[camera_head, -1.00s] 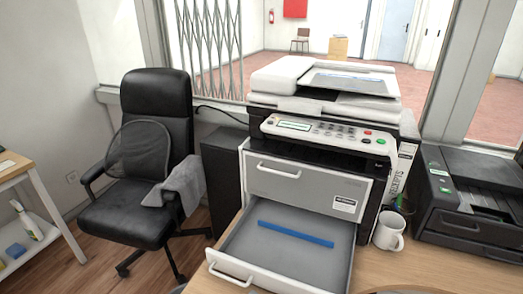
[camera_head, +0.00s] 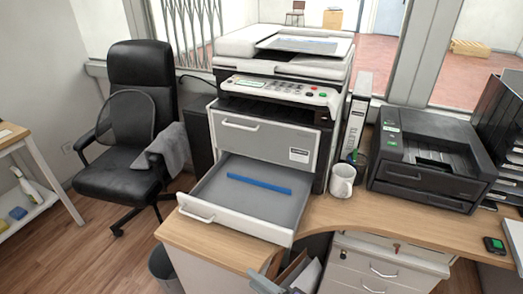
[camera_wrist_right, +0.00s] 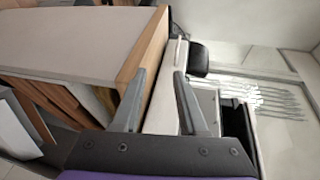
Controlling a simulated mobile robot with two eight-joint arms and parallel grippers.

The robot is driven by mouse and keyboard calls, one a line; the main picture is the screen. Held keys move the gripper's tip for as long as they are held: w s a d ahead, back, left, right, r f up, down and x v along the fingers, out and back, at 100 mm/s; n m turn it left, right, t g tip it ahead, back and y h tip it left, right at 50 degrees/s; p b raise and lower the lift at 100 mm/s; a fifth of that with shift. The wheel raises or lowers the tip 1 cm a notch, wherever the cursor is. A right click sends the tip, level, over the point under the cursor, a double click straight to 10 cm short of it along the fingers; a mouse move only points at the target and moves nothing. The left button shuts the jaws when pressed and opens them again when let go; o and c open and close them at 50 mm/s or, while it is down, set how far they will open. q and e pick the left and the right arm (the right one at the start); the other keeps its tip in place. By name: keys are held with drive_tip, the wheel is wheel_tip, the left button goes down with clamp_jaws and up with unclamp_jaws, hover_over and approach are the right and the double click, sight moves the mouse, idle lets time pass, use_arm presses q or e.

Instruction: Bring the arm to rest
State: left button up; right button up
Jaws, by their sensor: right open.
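My right gripper (camera_head: 272,276) shows at the bottom edge of the head view, in front of the wooden counter's front edge and low beside the drawer unit. Only its grey finger ends show there; the rest of the arm is out of the picture. In the right wrist view both fingers of the right gripper (camera_wrist_right: 160,72) stand apart with nothing between them, so it is open and empty. A wooden edge (camera_wrist_right: 142,55) lies behind the fingers. My left gripper is in neither view.
The printer (camera_head: 285,45) stands on the counter (camera_head: 330,213) with its paper tray (camera_head: 208,192) pulled out, a blue strip (camera_head: 259,184) inside. A white mug (camera_head: 342,183), a black printer (camera_head: 425,158) and a white drawer unit (camera_head: 385,250) are to the right. A chair (camera_head: 125,180) stands left.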

drive_tip(key=s+d+f+n+g+h, duration=0.35)
drive_tip(key=s+d+h, duration=0.25)
drive_tip(key=d, duration=0.3)
drive_tip(key=s+d+f+n+g+h, duration=0.3)
drive_tip(key=s+d+n+h, duration=0.25)
drive_tip(key=d, duration=0.35)
use_arm(q)
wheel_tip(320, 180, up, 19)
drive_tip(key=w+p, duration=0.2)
drive_tip(key=p, duration=1.5)
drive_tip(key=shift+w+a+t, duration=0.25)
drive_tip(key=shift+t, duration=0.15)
use_arm(e)
wheel_tip(320, 180, up, 20)
drive_tip(key=w+t, duration=0.1)
drive_tip(key=w, duration=0.1)
drive_tip(key=shift+f, duration=0.25)
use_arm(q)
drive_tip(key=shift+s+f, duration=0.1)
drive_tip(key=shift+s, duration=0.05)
use_arm(e)
drive_tip(key=shift+s, duration=0.2)
drive_tip(key=shift+w, duration=0.1)
